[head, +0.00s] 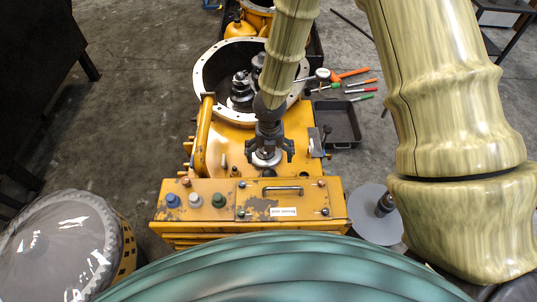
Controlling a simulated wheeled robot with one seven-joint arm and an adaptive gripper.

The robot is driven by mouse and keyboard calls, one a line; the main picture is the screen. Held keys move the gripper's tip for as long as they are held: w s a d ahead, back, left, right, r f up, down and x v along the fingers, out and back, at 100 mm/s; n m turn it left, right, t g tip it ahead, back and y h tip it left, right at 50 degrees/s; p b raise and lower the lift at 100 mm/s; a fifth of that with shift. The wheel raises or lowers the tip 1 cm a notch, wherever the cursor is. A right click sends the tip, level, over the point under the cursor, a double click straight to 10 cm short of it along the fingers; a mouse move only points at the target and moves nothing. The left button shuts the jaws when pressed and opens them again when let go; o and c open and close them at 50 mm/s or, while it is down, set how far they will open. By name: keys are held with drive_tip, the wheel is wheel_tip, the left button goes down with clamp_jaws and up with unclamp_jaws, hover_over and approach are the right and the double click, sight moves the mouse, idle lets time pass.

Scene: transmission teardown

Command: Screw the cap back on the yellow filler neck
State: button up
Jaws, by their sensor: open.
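My gripper (268,148) points down over the top of the yellow machine housing (232,145), its fingers spread. Right at the fingertips is a round silver, cap-like disc (265,158), partly hidden by the gripper. The fingers stand around or just above it; I cannot tell whether they touch it. I cannot tell whether a yellow neck is under the disc or how the disc is seated. A yellow upright pipe (201,140) with a darker top end stands at the housing's left side.
Behind the gripper is a round open flange (205,72) with dark gears (241,92) inside. A control box (248,206) with blue, white and green knobs is in front. Screwdrivers (346,91) and a black tray (339,122) lie right. A grey disc (374,222) stands lower right.

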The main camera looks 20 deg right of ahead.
sight(269, 174)
drive_tip(key=shift+f+b, duration=4.15)
drive_tip(key=shift+f, duration=1.3)
drive_tip(key=c, duration=2.1)
drive_tip(key=shift+r, duration=0.1)
drive_tip(key=shift+r+p, duration=2)
drive_tip(key=shift+r, duration=0.5)
drive_tip(key=shift+f, duration=0.15)
drive_tip(key=shift+f+b, duration=2.05)
drive_tip(key=shift+f, duration=0.4)
drive_tip(key=shift+r+p, duration=1.05)
drive_tip(key=shift+r, duration=0.2)
